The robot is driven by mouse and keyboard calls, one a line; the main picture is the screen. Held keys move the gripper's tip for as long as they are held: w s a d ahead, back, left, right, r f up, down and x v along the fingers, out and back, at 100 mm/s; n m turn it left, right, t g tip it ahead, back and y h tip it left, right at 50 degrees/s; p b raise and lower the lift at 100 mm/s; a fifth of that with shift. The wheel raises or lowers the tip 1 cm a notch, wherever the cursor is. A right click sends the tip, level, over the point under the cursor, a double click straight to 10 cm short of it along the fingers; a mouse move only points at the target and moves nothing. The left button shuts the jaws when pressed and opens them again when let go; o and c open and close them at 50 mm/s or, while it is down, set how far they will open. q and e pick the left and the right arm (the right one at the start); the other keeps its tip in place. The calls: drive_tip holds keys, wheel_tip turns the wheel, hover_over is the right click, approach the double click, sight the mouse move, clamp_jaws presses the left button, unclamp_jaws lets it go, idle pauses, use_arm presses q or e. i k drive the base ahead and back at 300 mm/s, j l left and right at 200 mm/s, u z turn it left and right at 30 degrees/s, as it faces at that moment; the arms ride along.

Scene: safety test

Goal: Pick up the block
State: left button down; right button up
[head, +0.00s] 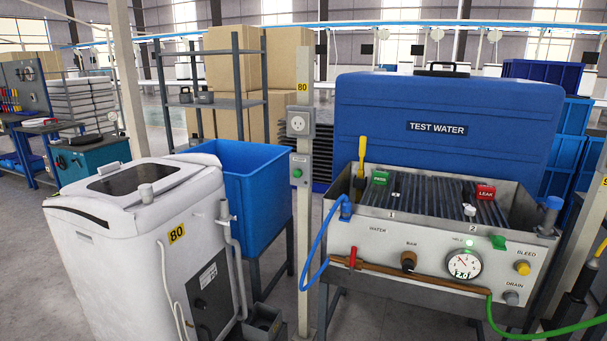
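A green block-like piece (380,178) with white lettering sits at the left back of the slatted grey top of the test bench. A red block-like piece (486,192) marked LEAK sits at the right of the same top. The frame does not show which of these, if either, is the block. Neither of my grippers is in view.
The metal test bench (385,243) has a gauge, knobs, a blue hose (317,255) and a green hose (535,335). A blue TEST WATER tank (440,100) stands behind it. A post (304,220), blue bin (258,185) and white machine (130,245) stand left.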

sight(378, 177)
drive_tip(key=i+l+u, duration=0.55)
drive_tip(key=l+u, duration=0.25)
drive_tip(key=i+l+u, duration=0.15)
drive_tip(key=l+u, duration=0.25)
